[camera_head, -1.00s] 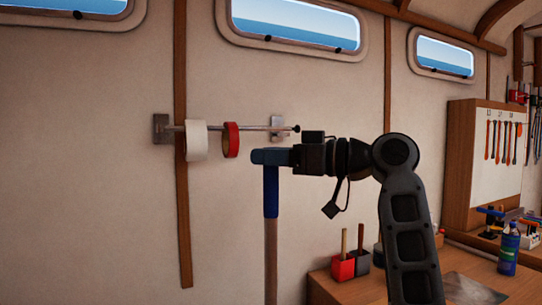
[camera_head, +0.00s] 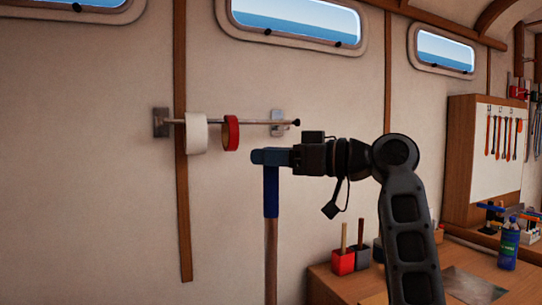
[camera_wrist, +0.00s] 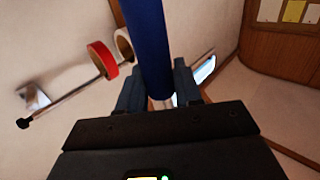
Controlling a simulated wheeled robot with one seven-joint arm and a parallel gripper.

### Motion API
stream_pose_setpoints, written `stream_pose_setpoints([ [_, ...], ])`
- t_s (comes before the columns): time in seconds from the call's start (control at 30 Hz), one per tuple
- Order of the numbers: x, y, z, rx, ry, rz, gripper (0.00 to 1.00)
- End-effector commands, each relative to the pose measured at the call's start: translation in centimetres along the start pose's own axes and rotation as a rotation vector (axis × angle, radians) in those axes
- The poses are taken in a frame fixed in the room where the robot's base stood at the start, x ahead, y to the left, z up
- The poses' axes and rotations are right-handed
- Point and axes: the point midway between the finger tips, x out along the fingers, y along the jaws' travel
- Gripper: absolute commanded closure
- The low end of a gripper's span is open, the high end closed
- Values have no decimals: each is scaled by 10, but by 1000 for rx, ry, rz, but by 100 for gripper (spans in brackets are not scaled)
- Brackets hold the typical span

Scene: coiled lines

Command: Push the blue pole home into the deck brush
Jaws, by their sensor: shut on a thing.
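The blue pole (camera_head: 271,200) stands upright in the head view, with a blue upper part and a brown lower part that runs out of the bottom of the picture. My gripper (camera_head: 268,157) is shut on the pole near its top. In the wrist view the blue pole (camera_wrist: 148,45) rises between the two fingers of my gripper (camera_wrist: 160,98). The deck brush is not in sight, and the pole's lower end is outside the head view.
A wall rail (camera_head: 255,122) behind the gripper carries a white tape roll (camera_head: 196,134) and a red one (camera_head: 231,133). At the lower right a wooden bench (camera_head: 330,285) bears a red pot (camera_head: 343,262), a grey pot (camera_head: 361,258) and a blue bottle (camera_head: 508,245).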

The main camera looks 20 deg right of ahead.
Motion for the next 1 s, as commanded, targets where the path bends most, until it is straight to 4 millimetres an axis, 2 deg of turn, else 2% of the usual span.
stream_pose_setpoints([
  [0.33,0,0,0,-1,1,0,100],
  [0.37,0,0,0,-1,1,0,63],
  [0.63,0,0,0,0,0,0,37],
  [0.87,0,0,1,0,-1,0,36],
  [1.0,-8,1,2,0,0,1,36],
])
